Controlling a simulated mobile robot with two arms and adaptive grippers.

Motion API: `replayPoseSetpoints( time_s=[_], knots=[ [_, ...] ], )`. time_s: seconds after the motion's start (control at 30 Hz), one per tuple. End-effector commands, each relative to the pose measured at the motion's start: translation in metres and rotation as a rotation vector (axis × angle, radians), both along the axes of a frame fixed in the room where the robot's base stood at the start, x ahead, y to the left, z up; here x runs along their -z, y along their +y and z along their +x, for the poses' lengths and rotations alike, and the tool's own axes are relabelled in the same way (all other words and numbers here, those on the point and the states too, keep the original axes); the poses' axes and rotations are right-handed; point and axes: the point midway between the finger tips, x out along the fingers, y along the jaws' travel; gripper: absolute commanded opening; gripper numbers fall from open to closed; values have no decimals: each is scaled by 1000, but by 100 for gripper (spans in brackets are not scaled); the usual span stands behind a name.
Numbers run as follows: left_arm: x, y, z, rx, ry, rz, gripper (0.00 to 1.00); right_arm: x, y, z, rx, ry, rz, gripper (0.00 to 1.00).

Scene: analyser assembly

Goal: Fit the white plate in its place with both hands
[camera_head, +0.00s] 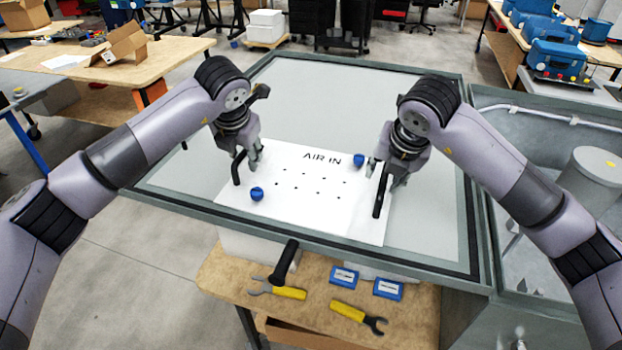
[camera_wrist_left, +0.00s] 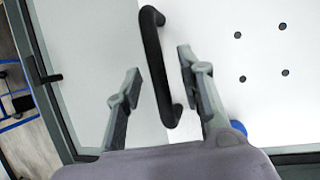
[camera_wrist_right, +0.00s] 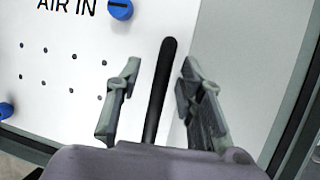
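The white plate (camera_head: 301,205) lies on the grey panel of the analyser, marked AIR IN, with several small holes and two blue knobs (camera_head: 257,194) (camera_head: 358,160). It has a black handle at each side. My left gripper (camera_wrist_left: 160,85) is open, its fingers on either side of the left handle (camera_wrist_left: 154,60), with gaps showing. My right gripper (camera_wrist_right: 160,80) is open, its fingers on either side of the right handle (camera_wrist_right: 160,90), also with gaps. Whether the plate lies flush in its place cannot be told.
A wooden bench (camera_head: 225,283) in front holds two yellow-handled tools (camera_head: 347,311) and two small blue boxes (camera_head: 388,289). A grey cabinet with a cylinder (camera_head: 590,180) is at the right.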

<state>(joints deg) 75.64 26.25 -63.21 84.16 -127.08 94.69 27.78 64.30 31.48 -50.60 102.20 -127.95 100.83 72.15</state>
Motion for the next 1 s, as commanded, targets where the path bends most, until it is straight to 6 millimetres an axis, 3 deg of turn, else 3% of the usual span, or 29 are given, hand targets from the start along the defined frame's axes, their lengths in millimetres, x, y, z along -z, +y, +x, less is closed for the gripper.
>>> replayPoseSetpoints(
  time_s=[0.23, 0.77, 1.0],
  knots=[
    [0, 0, 0, 0, 0, 0, 36, 0, 0, 0, 0, 0, 0, 36],
    [0, 0, 0, 0, 0, 0, 0, 0, 0, 0, 0, 0, -1, 0],
    [0, 0, 0, -1, 0, 0, 0, 0, 0, 0, 0, 0, -1, 0]
  ],
)
